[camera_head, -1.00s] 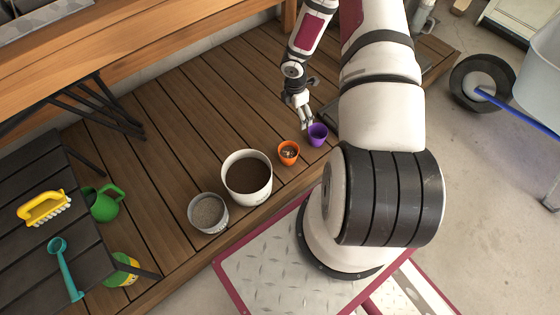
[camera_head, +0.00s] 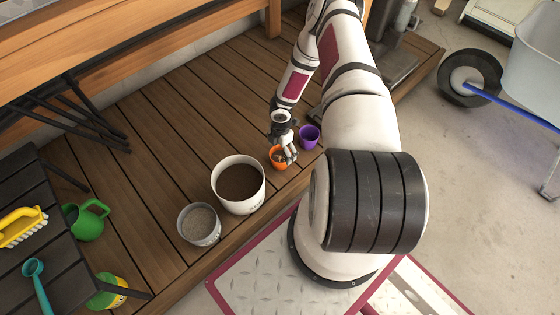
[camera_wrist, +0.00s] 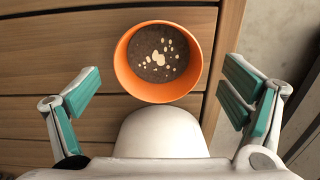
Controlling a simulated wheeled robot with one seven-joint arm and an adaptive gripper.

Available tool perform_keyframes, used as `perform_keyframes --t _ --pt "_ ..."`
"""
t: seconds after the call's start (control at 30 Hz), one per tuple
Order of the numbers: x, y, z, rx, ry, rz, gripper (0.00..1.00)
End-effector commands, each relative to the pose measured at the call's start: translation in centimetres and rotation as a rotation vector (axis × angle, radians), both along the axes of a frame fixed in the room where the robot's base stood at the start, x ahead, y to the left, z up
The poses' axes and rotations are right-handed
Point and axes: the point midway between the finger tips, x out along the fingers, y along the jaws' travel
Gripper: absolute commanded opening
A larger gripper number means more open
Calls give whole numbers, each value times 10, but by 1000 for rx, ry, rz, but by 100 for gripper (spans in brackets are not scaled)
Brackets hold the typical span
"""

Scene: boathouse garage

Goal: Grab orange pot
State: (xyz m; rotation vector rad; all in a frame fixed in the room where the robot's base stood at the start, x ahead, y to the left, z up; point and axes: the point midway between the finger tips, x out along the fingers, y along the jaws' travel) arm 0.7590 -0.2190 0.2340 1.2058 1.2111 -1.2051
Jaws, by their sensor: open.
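The orange pot (camera_head: 273,155) stands on the wooden deck between a white pot and a purple pot. In the wrist view the orange pot (camera_wrist: 122,66) is seen from above, with dark soil and several pale seeds inside. My gripper (camera_head: 284,157) is at the orange pot and partly covers it in the head view. In the wrist view my gripper (camera_wrist: 160,100) is open, with one teal-padded finger on each side of the pot's near part. There are gaps between the pads and the pot, and nothing is held.
The purple pot (camera_head: 309,137) stands close to the right of my gripper. The white pot of soil (camera_head: 240,203) and a grey pot (camera_head: 199,238) stand to the left. The wooden deck (camera_head: 180,120) behind them is clear.

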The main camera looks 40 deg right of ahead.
Motion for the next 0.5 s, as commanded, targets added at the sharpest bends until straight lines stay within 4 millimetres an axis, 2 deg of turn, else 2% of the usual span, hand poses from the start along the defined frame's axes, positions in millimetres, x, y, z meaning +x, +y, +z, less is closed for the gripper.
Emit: perform_keyframes --t 0.4,0.5 --pt "2 1 -49 2 1 -3 92" --pt "2 0 -52 1 -1 -1 92"
